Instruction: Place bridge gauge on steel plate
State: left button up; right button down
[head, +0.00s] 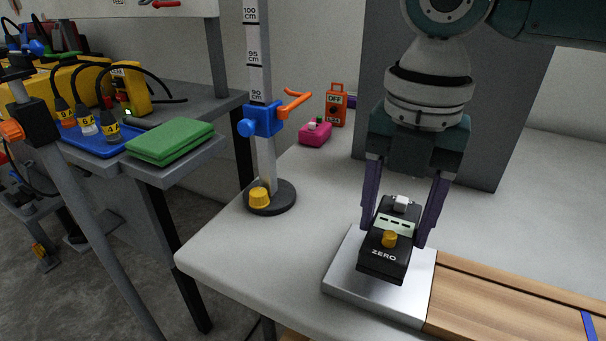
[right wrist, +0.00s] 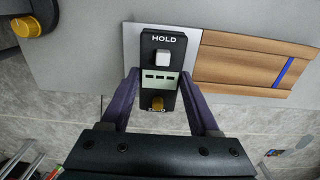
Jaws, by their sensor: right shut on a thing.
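The bridge gauge (head: 386,265) is a black box with a small display, a yellow knob and the word ZERO. In the right wrist view the gauge (right wrist: 162,53) also shows a white button marked HOLD. My right gripper (head: 394,234) points down with its purple fingers shut on the gauge's two sides. The gauge is over the steel plate (head: 347,280), a bright square at the left end of a wooden board. I cannot tell whether its underside touches the plate. My left gripper is not in view.
The wooden board (head: 500,303) with a blue stripe extends right from the plate. A height stand (head: 270,196) with a blue clamp stands left on the white table. A pink box (head: 314,134) and an orange OFF device (head: 335,105) are behind. Table around the plate's left is clear.

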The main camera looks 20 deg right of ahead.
aim_at(395, 226)
notch_tip(395, 226, down, 3)
jog(key=shift+f+b, duration=0.2)
jog(key=shift+b, duration=0.2)
jog(key=shift+c, duration=0.6)
grip_release()
jog(key=shift+f, duration=0.1)
